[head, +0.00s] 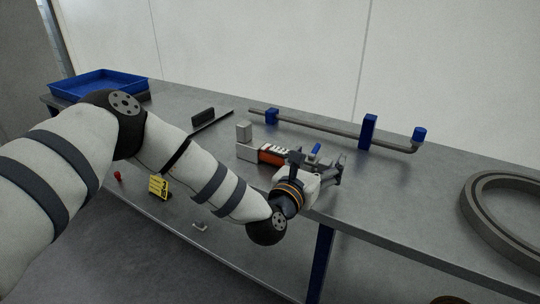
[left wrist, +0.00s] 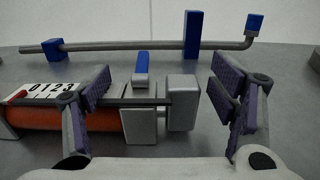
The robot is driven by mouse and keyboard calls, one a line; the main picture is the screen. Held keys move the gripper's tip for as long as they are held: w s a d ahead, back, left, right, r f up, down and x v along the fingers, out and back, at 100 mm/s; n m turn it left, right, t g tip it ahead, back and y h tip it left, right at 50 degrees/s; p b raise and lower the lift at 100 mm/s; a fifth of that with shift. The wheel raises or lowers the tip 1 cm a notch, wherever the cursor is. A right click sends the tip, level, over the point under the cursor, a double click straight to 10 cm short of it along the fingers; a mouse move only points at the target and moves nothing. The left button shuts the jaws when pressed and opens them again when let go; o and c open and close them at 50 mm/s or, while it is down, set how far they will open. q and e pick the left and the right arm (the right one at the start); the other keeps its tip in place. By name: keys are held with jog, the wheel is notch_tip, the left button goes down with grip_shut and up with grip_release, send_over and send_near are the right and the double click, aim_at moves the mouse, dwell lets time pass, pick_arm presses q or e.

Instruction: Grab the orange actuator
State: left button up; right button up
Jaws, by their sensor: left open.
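The orange actuator (head: 270,157) lies on the grey metal table, with a pale block at its left end. In the left wrist view its orange body (left wrist: 75,118) is at the left, with a white label reading 0123 and grey metal blocks to the right. My left gripper (head: 331,167) is open at the actuator's right end. In the left wrist view, the fingers of my left gripper (left wrist: 162,90) stand apart, with the grey end blocks showing between them. The left finger overlaps the orange body in the picture; I cannot tell whether it touches. My right gripper is not in view.
A grey pipe (head: 340,130) with blue blocks lies behind the actuator. A blue tray (head: 100,84) is at the far left, and a dark angled bracket (head: 207,118) sits nearer. A large grey ring (head: 480,220) lies at the right. The table between gripper and ring is clear.

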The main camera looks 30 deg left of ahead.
pick_arm(q)
jog(key=shift+w, duration=0.2)
jog(key=shift+c, duration=0.5)
grip_shut()
jog(key=shift+r, duration=0.1)
jog(key=shift+r, duration=0.1)
